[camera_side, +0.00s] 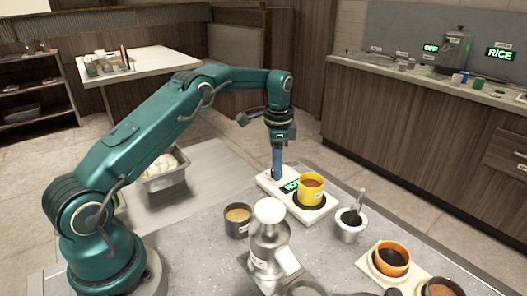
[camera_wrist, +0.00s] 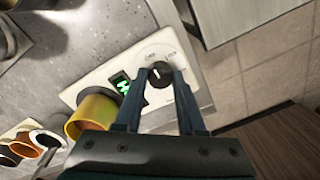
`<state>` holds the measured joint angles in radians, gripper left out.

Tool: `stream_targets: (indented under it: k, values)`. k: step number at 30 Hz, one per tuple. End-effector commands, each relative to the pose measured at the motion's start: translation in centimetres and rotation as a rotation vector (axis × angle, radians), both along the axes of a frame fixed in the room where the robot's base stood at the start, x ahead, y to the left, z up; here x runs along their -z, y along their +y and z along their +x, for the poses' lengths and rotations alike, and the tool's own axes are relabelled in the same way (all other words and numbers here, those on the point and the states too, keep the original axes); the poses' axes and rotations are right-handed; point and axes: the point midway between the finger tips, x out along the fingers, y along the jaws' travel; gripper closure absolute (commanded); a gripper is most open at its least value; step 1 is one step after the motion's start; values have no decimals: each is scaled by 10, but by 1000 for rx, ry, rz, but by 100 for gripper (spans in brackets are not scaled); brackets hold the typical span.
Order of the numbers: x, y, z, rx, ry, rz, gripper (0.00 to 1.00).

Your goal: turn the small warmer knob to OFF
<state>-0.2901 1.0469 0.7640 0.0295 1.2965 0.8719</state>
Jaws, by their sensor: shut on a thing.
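The small warmer (camera_side: 322,213) is a white, flat unit near the back edge of the grey table, with a black hot plate and a green lit display (camera_side: 291,185). My gripper (camera_wrist: 160,84) points down and is shut on the knob, one finger on each side. In the side view my gripper (camera_side: 277,173) hides the knob. The display text is only partly readable.
A metal pan (camera_side: 166,172) of white items sits at the left. Beyond the table's back edge is open floor.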

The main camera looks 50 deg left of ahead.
Motion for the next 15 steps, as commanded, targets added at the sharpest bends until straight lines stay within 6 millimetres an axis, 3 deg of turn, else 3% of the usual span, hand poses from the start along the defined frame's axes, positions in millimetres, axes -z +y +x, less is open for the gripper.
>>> stream_targets:
  k: [13,14,15]
  values:
    - [-1,0,0,-15,-1,0,100]
    - [-1,0,0,-15,-1,0,57]
    - [-1,0,0,-15,-1,0,42]
